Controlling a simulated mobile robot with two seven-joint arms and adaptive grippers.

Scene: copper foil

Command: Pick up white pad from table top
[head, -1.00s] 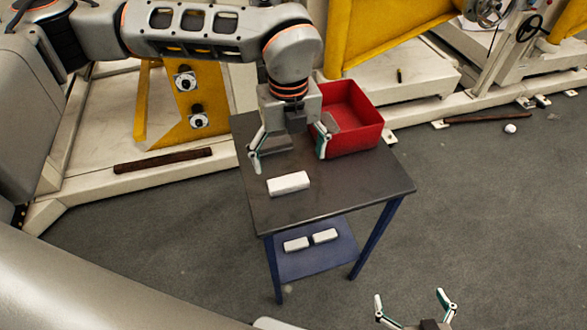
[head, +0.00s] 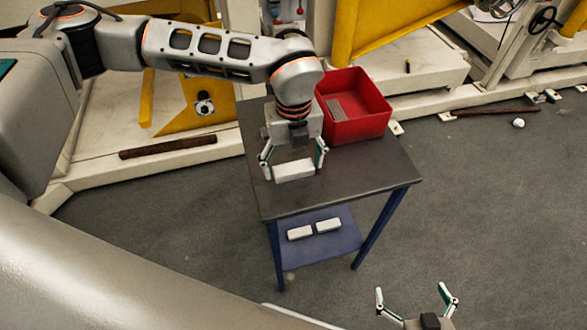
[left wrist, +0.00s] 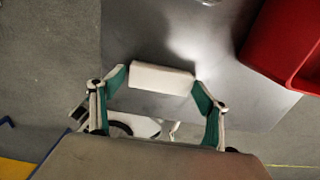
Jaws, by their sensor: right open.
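The white pad (head: 294,169) lies on the dark table top (head: 345,185), near its left side. My left gripper (head: 294,172) is low over the table with one finger at each end of the pad. My right gripper (head: 412,290) is open and empty at the bottom of the head view, in front of the table.
A red bin (head: 352,125) stands on the table's back right, close to my left gripper. Two more white pads (head: 314,229) lie on the blue lower shelf (head: 320,247). The table's front right is clear. Yellow and white machinery stands behind the table.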

